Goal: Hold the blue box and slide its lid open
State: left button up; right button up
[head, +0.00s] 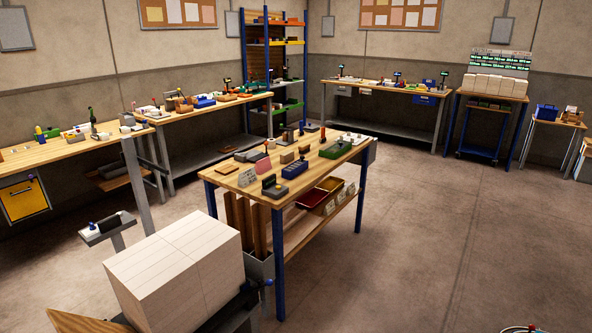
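Several blue box-like things show, and I cannot tell which one has a sliding lid. A small blue box (294,169) sits on the middle wooden table, near its front part. A larger blue container (547,112) stands on a small side table at the far right. Another blue item (205,103) lies on the left wall bench. All are some way off and small in the head view. Neither of my grippers is in view, and nothing touches these blue things.
The middle table (245,187) holds several small items, with red and yellow trays on its lower shelf. A large pale stack (175,265) stands close in front at the lower left. Benches line the walls. The floor (430,240) on the right is clear.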

aim_at(297, 164)
jog(key=i+z, duration=0.4)
jog(key=i, duration=0.5)
jog(key=i+j+z, duration=0.15)
jog(key=i+z, duration=0.25)
jog(key=i, duration=0.45)
jog(key=i+l, duration=0.1)
jog(key=i, duration=0.45)
jog(key=i+l, duration=0.1)
jog(key=i, duration=0.4)
jog(key=i+u, duration=0.25)
jog(key=u, duration=0.2)
jog(key=i+l+u, duration=0.2)
jog(key=u, duration=0.2)
jog(key=i+l+u, duration=0.25)
jog(key=u, duration=0.2)
jog(key=i+l+u, duration=0.2)
jog(key=u, duration=0.2)
jog(key=l, duration=0.1)
